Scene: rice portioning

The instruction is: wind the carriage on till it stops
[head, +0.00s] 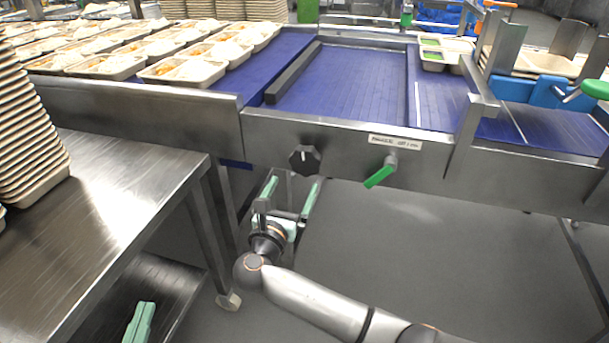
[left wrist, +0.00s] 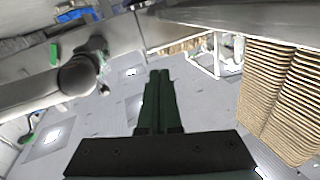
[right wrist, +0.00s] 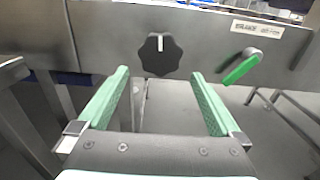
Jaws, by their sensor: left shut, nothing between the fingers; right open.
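A black lobed knob (head: 304,158) with a white mark sits on the steel front panel of the conveyor. In the right wrist view the knob (right wrist: 158,55) shows ahead, between and beyond my fingertips. My right gripper (head: 292,186) is open and empty, just below and in front of the knob, apart from it. A green-handled lever (head: 381,171) hangs tilted right of the knob, under a label plate. My left gripper (head: 144,312) is shut and empty, low at the left; its closed fingers (left wrist: 160,100) show in the left wrist view. I cannot tell which part is the carriage.
A steel table (head: 110,190) with stacked trays (head: 30,140) stands at the left. Filled trays (head: 183,72) sit on the blue belt (head: 350,85). A metal frame with blue parts (head: 540,92) stands over the belt at the right. Below the panel is open floor.

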